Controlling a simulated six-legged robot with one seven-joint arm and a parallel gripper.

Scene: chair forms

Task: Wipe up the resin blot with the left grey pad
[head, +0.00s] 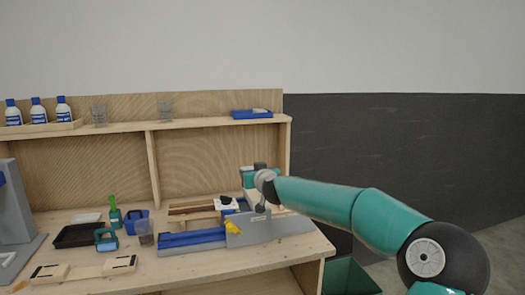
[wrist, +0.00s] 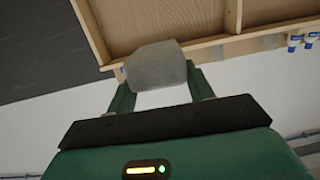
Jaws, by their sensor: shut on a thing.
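My gripper (wrist: 158,80) is shut on a grey pad (wrist: 157,62), which sits between the two green fingers in the wrist view. In the head view my gripper (head: 254,180) is over the back right of the workbench, and the held pad cannot be made out there. A white patch with a black spot (head: 226,202) lies on the bench below and left of my gripper; I cannot tell whether this is the resin blot. I cannot make out a second pad.
A shelf (head: 190,125) runs above, with bottles (head: 38,111) and a blue tray (head: 252,114).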

